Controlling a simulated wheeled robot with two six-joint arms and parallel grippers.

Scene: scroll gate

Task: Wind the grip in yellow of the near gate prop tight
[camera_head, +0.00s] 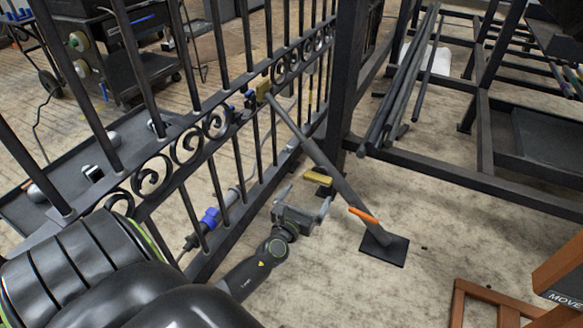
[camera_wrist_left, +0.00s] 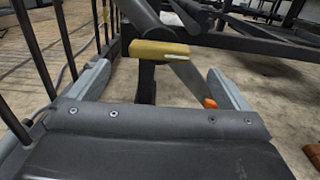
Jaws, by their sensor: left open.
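The gate prop (camera_head: 336,178) is a dark slanted tube running from the scrollwork gate (camera_head: 187,146) down to a square floor plate (camera_head: 384,249). An orange lever (camera_head: 363,215) sticks out near its foot. The yellow grip (camera_head: 320,177) shows as a short bar beside the tube, low by the gate post. My left gripper (camera_head: 305,197) is open just in front of this grip. In the left wrist view the yellow grip (camera_wrist_left: 160,50) lies across the space ahead of the two fingers, apparently not between them. My right gripper is out of view.
A dark post (camera_head: 347,80) and a steel rack (camera_head: 450,175) with loose bars stand right of the prop. A blue connector on a cable (camera_head: 210,218) lies by the gate's foot. A brown frame (camera_head: 480,292) is at lower right.

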